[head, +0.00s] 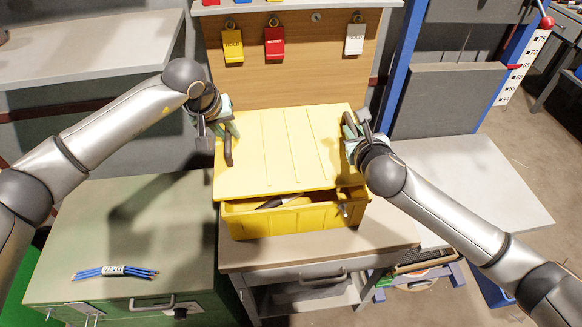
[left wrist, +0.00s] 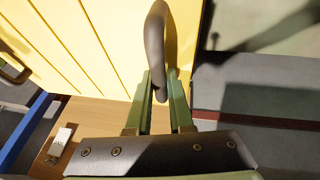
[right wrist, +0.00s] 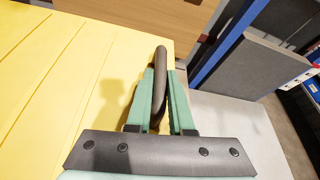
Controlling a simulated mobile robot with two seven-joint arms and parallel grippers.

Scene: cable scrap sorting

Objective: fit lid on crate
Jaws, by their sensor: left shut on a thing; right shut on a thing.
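The yellow lid (head: 280,150) has a dark handle at each side. It is above the yellow crate (head: 295,218), tilted, with a gap at the front through which dark and tan contents show. Whether its back edge touches the crate is hidden. My left gripper (head: 228,135) is shut on the lid's left handle (left wrist: 155,40). My right gripper (head: 350,128) is shut on the lid's right handle (right wrist: 160,80). The lid also fills much of the left wrist view (left wrist: 80,45) and the right wrist view (right wrist: 70,80).
The crate stands on a beige-topped workbench (head: 400,237). A green-grey cabinet (head: 120,235) at left carries a bundle of blue cables (head: 90,272) with a DATA label. A wooden board (head: 300,75) with hanging tags rises behind. A grey table (head: 480,185) stands at right.

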